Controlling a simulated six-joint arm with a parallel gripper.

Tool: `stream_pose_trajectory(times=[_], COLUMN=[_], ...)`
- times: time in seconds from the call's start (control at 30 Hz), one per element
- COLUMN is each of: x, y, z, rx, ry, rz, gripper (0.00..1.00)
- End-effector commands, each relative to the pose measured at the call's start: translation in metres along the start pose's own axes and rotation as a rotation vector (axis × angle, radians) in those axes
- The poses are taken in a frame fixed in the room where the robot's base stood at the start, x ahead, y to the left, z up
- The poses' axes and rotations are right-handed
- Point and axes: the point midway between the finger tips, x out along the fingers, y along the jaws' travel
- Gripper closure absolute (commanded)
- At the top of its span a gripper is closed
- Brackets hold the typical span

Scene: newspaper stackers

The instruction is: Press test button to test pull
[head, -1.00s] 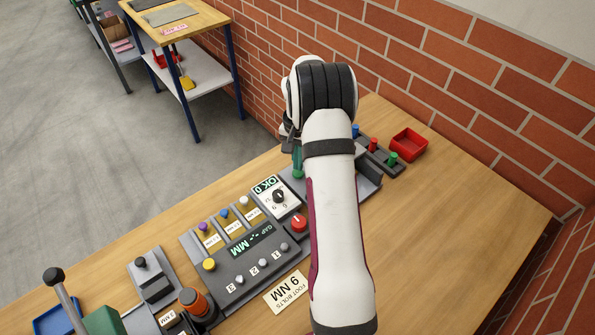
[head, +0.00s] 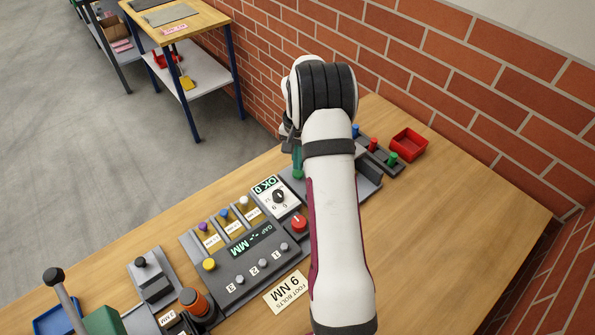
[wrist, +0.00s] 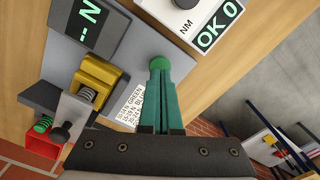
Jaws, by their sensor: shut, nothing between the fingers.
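My gripper (wrist: 160,72) is shut and empty, its teal fingers together and pointing at a round green button (wrist: 160,62). The fingertips overlap the button's edge in the wrist view; I cannot tell whether they press it. In the head view the green button (head: 298,175) shows just below the teal fingertips (head: 297,164), left of my arm. Beside the button, the pull tester's dark display (wrist: 88,18) shows green dashes and an N. A yellow block (wrist: 97,78) with a spring and a printed spring chart (wrist: 128,105) are on the same grey unit. My arm hides much of it in the head view.
A torque unit (head: 277,198) reading OK 0 and a gap panel (head: 240,262) with knobs lie left of my arm. A red tray (head: 409,144) and a rack of coloured pegs (head: 374,150) stand at right, near the brick wall. The bench's right end is clear.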

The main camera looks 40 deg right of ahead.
Motion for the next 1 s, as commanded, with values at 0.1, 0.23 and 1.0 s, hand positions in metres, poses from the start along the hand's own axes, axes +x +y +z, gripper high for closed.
stream_pose_trajectory(times=[0.1,0.23,1.0], x=[0.000,0.000,0.020], y=[0.000,0.000,0.000], z=[0.000,0.000,0.000], rx=[0.000,0.000,0.000], ry=[0.000,0.000,0.000], rz=[0.000,0.000,0.000], gripper=[1.00,1.00,1.00])
